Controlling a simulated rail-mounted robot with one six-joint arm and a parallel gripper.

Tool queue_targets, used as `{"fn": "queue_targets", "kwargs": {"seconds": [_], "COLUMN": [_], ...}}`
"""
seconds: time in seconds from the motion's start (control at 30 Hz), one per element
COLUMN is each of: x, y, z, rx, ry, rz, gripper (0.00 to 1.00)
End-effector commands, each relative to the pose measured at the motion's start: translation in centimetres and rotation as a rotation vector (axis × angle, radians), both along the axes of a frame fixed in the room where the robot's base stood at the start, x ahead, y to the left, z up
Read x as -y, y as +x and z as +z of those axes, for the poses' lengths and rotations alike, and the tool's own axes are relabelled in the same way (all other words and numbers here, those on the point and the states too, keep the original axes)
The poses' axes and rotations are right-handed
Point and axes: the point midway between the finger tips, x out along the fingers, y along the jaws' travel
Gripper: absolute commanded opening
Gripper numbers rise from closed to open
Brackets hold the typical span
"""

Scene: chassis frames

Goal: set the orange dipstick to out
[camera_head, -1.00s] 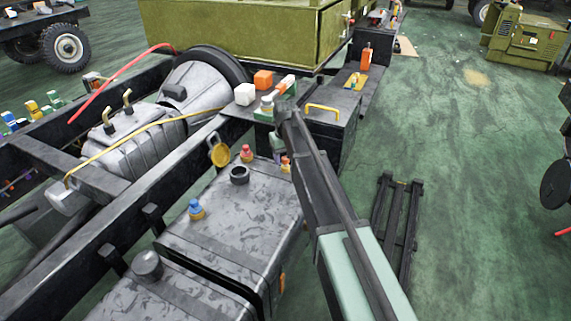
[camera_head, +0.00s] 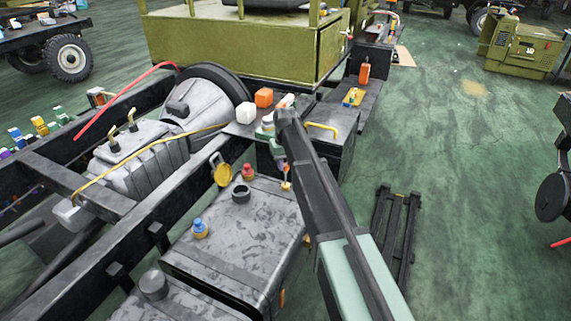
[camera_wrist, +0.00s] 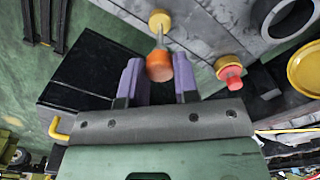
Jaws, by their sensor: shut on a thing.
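The orange dipstick (camera_wrist: 159,67) shows in the wrist view as an orange knob on a thin metal rod. The rod runs to a round yellow collar (camera_wrist: 160,22) on the grey tank, with a bare length of rod showing between knob and collar. My gripper (camera_wrist: 158,75) is shut on the knob, one purple finger on each side. In the head view my gripper (camera_head: 283,166) is above the tank's far right corner, and the yellow collar (camera_head: 286,186) shows just below it. The knob is mostly hidden there.
A black box with a yellow handle (camera_head: 322,128) stands behind. Open floor lies to the right.

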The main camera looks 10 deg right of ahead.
Motion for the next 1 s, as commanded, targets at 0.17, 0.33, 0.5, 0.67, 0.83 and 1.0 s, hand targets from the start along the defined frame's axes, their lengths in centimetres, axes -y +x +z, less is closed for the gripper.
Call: {"fn": "queue_targets", "kwargs": {"seconds": [0.17, 0.33, 0.5, 0.67, 0.83, 1.0], "x": [0.0, 0.0, 0.0, 0.0, 0.0, 0.0], "y": [0.0, 0.0, 0.0, 0.0, 0.0, 0.0], "z": [3.1, 2.7, 2.7, 2.7, 2.7, 3.9], "rx": [0.0, 0.0, 0.0, 0.0, 0.0, 0.0], "ry": [0.0, 0.0, 0.0, 0.0, 0.0, 0.0], "rz": [0.0, 0.0, 0.0, 0.0, 0.0, 0.0], "gripper": [0.0, 0.0, 0.39, 0.54, 0.54, 0.54]}}
